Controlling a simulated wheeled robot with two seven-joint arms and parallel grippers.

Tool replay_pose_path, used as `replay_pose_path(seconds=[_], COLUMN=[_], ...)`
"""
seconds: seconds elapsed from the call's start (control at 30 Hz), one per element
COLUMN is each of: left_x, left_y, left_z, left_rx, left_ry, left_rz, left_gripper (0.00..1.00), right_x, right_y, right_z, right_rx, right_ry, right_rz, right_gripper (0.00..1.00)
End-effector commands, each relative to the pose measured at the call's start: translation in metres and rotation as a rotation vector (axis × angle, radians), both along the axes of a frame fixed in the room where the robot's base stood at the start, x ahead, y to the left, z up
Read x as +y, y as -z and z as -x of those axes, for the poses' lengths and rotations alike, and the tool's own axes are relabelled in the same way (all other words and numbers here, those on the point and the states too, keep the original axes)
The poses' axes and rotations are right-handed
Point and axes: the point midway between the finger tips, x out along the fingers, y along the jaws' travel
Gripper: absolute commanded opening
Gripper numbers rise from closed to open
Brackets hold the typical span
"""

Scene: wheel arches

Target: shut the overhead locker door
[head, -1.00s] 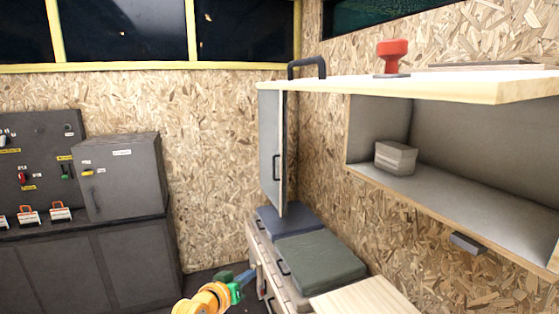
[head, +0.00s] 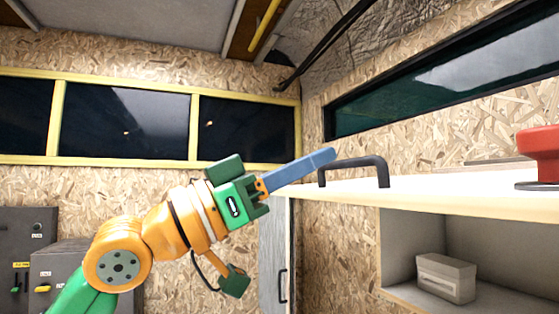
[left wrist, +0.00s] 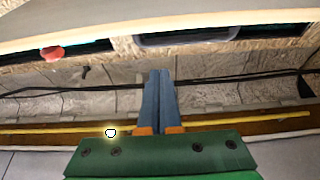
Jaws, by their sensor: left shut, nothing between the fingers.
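The locker door looks like the pale wooden panel (head: 450,200), raised about level above the open grey locker (head: 395,245). A black bar handle (head: 384,172) stands on its upper face near the left end. My left gripper (head: 332,154), with blue fingers, is shut and empty. Its tips appear just left of and slightly above the handle; I cannot tell whether they touch. In the left wrist view the shut fingers (left wrist: 159,75) point at the far wall and ceiling, and a pale board (left wrist: 180,22) crosses the top. My right gripper is not in view.
A red knob-like object (head: 540,150) stands on the panel at right. A white box (head: 446,278) sits inside the locker. A grey door with a handle (head: 272,250) hangs below the panel's left end. Grey cabinets (head: 60,270) stand at lower left.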

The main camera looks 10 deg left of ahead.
Motion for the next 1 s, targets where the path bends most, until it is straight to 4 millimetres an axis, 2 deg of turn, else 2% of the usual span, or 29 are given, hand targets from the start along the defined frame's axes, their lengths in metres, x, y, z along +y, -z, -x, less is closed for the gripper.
replay_pose_path(seconds=[0.03,0.13,0.2,0.33,0.5,0.83,1.0], left_x=[-0.009,-0.024,-0.024,-0.024,-0.025,-0.025,-0.025], left_y=[-0.011,-0.019,0.004,0.021,0.029,0.03,0.047], left_z=[-0.006,-0.017,-0.018,-0.019,-0.019,-0.019,-0.02], left_rx=[0.002,0.002,0.001,0.001,0.001,0.0,-0.016], left_ry=[0.001,0.001,-0.002,-0.002,0.0,0.0,0.001], left_rz=[-0.001,-0.001,-0.002,-0.002,-0.001,0.001,0.027], left_gripper=[0.0,0.0,0.0,0.0,0.0,0.0,0.0], right_x=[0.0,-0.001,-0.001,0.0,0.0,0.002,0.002], right_y=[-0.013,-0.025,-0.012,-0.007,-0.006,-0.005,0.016], right_z=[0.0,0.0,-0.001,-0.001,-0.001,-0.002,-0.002], right_rx=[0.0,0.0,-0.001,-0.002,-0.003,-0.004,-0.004], right_ry=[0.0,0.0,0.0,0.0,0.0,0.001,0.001], right_rz=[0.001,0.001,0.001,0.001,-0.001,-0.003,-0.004], right_gripper=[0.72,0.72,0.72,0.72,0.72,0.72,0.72])
